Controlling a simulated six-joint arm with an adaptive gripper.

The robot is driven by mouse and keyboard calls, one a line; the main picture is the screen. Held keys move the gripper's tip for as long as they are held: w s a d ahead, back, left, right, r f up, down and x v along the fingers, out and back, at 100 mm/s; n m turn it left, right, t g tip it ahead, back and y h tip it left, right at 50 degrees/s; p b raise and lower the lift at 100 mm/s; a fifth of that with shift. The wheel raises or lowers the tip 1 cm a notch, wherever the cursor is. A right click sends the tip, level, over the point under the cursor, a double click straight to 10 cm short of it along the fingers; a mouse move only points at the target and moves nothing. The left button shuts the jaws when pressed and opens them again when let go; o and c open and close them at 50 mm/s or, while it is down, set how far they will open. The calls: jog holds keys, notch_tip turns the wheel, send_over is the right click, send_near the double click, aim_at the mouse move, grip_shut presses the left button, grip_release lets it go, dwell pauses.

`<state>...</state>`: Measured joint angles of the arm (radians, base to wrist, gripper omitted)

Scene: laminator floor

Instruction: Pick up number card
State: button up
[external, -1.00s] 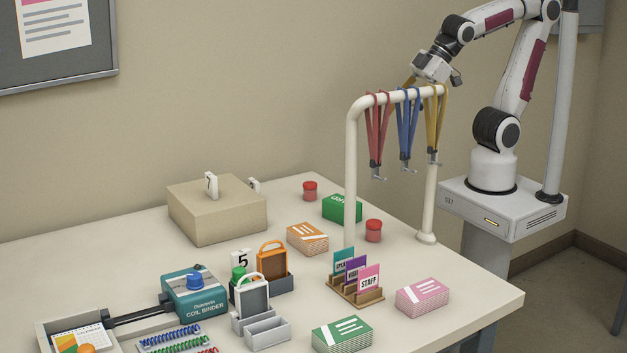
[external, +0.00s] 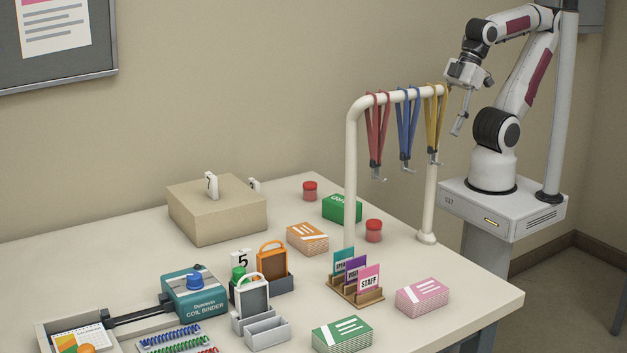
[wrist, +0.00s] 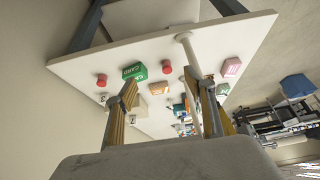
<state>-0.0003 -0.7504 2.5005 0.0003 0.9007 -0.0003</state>
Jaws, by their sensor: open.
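White number cards stand on the table. One with a 7 (external: 211,186) is upright on top of the beige box (external: 217,215). Another card (external: 254,185) is partly hidden behind that box. A card with a 5 (external: 241,260) stands behind the green-knobbed item near the coil binder. In the wrist view, a card with a 3 (wrist: 103,98) and the 7 card (wrist: 132,119) show small near the left finger. My gripper (external: 459,126) hangs in the air right of the lanyard rail, far from all the cards. It is open and empty, with its fingers apart in the wrist view (wrist: 165,96).
The white rail (external: 351,150) with red, blue and yellow lanyards stands between my gripper and the cards. Red-capped jars (external: 373,231), card stacks (external: 422,297), a sign holder (external: 355,290) and the coil binder (external: 194,291) crowd the table. The back left is clear.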

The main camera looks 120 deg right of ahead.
jog(key=w+d+f+m+t+h, duration=0.15)
jog(key=w+d+t+h, duration=0.25)
jog(key=w+d, duration=2.05)
jog(key=w+d+f+t+y, duration=0.1)
jog(key=w+d+f, duration=0.1)
jog(key=f, duration=0.4)
jog(key=w+d+f+t+y, duration=0.1)
jog(key=w+d+f, duration=0.1)
jog(key=d+f, duration=0.3)
jog(key=w+d+f+n+t+y, duration=0.1)
jog(key=w+d+f, duration=0.1)
jog(key=d+f, duration=0.2)
jog(key=shift+w+d+f+t, duration=0.1)
jog(key=shift+d+f+t, duration=0.05)
jog(key=shift+f, duration=0.55)
jog(key=shift+d+f+t, duration=0.1)
jog(key=shift+f+t, duration=0.05)
jog(key=shift+f, duration=0.5)
jog(key=shift+s+d+f+y, duration=0.1)
jog(key=shift+s+f+y, duration=0.15)
jog(key=shift+f, duration=0.25)
jog(key=shift+w, duration=0.1)
jog(key=shift+x, duration=1.25)
jog(key=shift+w, duration=0.15)
